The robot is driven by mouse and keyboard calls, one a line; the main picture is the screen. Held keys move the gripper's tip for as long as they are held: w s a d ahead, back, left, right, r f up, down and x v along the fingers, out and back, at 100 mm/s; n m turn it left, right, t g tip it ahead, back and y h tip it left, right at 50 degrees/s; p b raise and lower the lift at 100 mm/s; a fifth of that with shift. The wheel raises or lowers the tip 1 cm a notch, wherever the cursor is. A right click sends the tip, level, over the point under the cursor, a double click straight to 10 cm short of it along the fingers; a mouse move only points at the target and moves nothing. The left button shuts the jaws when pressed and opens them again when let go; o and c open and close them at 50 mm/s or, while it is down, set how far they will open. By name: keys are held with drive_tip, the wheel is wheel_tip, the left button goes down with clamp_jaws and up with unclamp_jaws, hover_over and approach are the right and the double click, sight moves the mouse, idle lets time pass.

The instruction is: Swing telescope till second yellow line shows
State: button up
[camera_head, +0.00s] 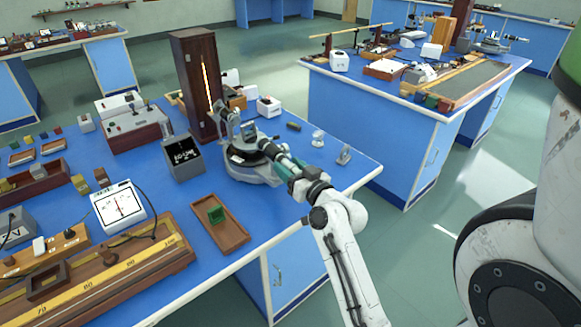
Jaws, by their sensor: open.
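The spectrometer (250,172) stands on the blue bench, with a grey round base and a dark turntable. Its collimator end points toward a tall dark wooden lamp housing (187,75) with a glowing yellow-orange slit. Its telescope (274,154) reaches right and toward me. My gripper (293,172) is at the telescope's near end and hides part of it. The jaws are open; whether they lie around the tube or only beside it I cannot tell. A dark display box (184,160) stands left of the spectrometer with small white marks on its face. No yellow line can be made out there.
A wooden tray (221,229) with a green block, a white meter (119,207) and a wooden scale bench (175,259) lie left of my arm. Small stands (344,155) sit near the bench's right edge. A second blue bench (340,118) is beyond a floor gap.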

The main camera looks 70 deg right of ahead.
drive_tip(key=shift+c, duration=0.3)
clamp_jaws()
